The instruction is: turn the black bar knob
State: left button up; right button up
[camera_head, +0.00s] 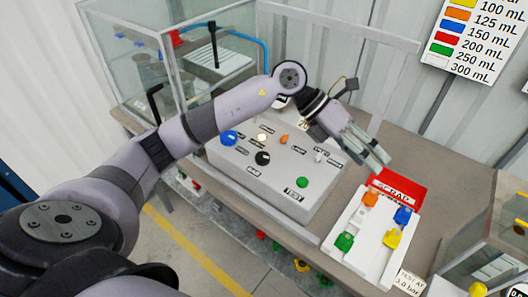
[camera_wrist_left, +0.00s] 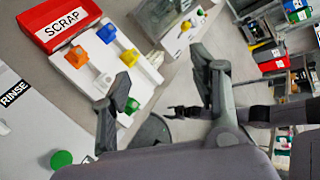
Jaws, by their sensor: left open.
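The black bar knob (camera_head: 262,158) is a round black knob on top of the grey control box (camera_head: 226,162), just above a label that reads BAR. It is not visible in the left wrist view. My left gripper (camera_head: 372,153) is open and empty, above and to the right of the box, near the red SCRAP tray and well apart from the knob. Its two spread fingers also show in the left wrist view (camera_wrist_left: 160,66). What looks like my right gripper (camera_wrist_left: 180,112) is small and dark in the left wrist view, and its jaws are unclear.
The box also carries a blue knob (camera_head: 229,138), an orange knob (camera_head: 284,139) and a green button (camera_head: 302,182). A white tray (camera_head: 372,248) with coloured pieces lies beside the red SCRAP tray (camera_head: 402,190). A glass tank (camera_head: 120,50) stands behind my left arm.

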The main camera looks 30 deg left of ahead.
pick_arm(q)
jog(key=w+a+f+y, duration=0.15)
jog(key=a+y, duration=0.45)
jog(key=a, duration=0.6)
notch_tip(320, 180, up, 3)
jog(key=n+g+y, duration=0.1)
jog(key=n+y, duration=0.2)
jog(key=y, duration=0.2)
send_over(264, 155)
notch_tip(264, 155, down, 17)
jog(key=p, duration=0.4)
jog(key=shift+s+r, duration=0.1)
jog(key=c, duration=1.1)
jog(key=shift+c, duration=0.2)
jog(key=shift+m, duration=0.3)
